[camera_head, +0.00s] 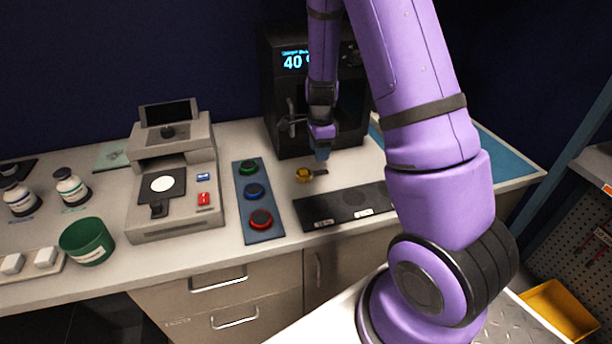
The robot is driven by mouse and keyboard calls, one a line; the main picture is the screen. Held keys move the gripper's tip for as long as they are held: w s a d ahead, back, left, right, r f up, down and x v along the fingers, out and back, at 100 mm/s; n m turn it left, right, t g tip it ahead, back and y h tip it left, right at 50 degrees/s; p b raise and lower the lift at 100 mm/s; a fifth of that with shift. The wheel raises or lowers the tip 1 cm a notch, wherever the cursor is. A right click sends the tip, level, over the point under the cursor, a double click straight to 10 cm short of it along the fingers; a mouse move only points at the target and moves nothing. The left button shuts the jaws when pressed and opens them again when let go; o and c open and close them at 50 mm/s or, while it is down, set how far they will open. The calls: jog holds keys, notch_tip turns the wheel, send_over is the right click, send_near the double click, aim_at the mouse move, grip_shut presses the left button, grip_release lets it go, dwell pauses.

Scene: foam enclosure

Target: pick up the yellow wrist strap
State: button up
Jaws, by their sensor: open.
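The yellow wrist strap (303,175) is a small yellow coil with a short dark piece at its right. It lies on the white countertop, behind the dark mat and right of the button panel. My gripper (321,153) hangs just above and to the right of the strap, pointing down, apart from it. The gripper is small in this view; it is open and nothing shows between its fingers.
A black machine (285,80) with a lit "40" display stands close behind my gripper. A panel with green, blue and red buttons (257,200) lies left of the strap. A dark mat (335,207) lies in front. A grey instrument (180,215), green cup (86,242) and bottles (71,186) stand farther left.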

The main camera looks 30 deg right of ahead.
aim_at(318, 171)
jog(key=shift+a+f, duration=0.1)
jog(key=shift+f, duration=3.6)
grip_shut()
